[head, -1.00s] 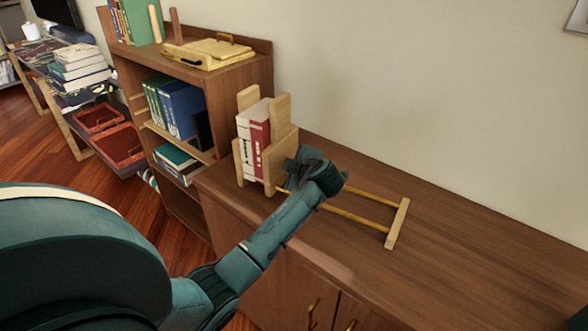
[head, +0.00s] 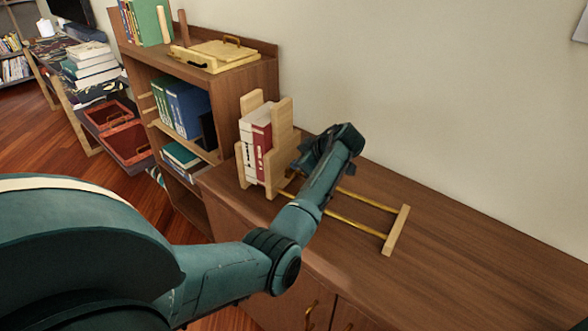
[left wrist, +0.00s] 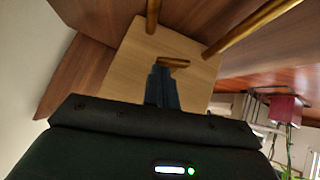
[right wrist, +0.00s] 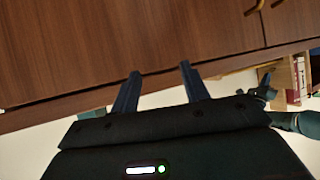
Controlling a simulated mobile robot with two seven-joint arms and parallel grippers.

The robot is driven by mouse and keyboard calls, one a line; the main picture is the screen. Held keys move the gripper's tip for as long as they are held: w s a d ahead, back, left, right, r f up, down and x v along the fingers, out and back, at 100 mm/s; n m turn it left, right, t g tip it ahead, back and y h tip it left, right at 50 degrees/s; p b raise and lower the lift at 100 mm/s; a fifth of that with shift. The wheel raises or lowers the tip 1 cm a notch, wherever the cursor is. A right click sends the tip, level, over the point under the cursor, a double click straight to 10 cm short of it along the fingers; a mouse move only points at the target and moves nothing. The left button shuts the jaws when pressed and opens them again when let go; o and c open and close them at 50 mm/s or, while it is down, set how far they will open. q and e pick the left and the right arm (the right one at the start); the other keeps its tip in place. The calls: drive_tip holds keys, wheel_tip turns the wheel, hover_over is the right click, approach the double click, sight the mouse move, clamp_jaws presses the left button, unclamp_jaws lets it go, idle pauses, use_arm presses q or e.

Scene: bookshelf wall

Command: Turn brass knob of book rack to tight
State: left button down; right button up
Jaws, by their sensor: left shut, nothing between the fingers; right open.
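The wooden book rack (head: 283,118) stands on the cabinet top and holds white and red books (head: 261,140). Two brass rods (head: 362,200) run from it to a wooden end bar (head: 397,231). The brass knob (left wrist: 174,63) shows in the left wrist view against the rack's pale panel (left wrist: 195,82). My left gripper (head: 303,158) is beside that panel, its shut fingers (left wrist: 163,76) at the knob's near side; I cannot tell whether they touch. The knob is hidden in the head view. My right gripper (right wrist: 160,72) is open and empty before brown wood.
A bookcase (head: 240,95) with books and a yellow wooden box (head: 212,55) stands left of the rack. The cabinet top (head: 470,250) is clear on the right. Brass handles (head: 311,312) are on the cabinet front.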

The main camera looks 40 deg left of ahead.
use_arm(q)
drive_tip(key=shift+w+f, duration=0.15)
drive_tip(key=shift+w, duration=0.05)
use_arm(e)
drive_tip(key=shift+w+f, duration=0.15)
drive_tip(key=shift+w, duration=0.05)
use_arm(q)
drive_tip(key=shift+w+b, duration=0.1)
drive_tip(key=shift+b, duration=0.2)
use_arm(e)
drive_tip(key=shift+w+a+r, duration=0.1)
drive_tip(key=shift+w+r, duration=0.05)
drive_tip(key=shift+r, duration=0.15)
drive_tip(key=shift+f, duration=0.1)
use_arm(q)
drive_tip(key=shift+r, duration=0.2)
drive_tip(key=shift+r+p, duration=0.6)
drive_tip(key=shift+r, duration=0.05)
use_arm(e)
drive_tip(key=shift+r, duration=0.5)
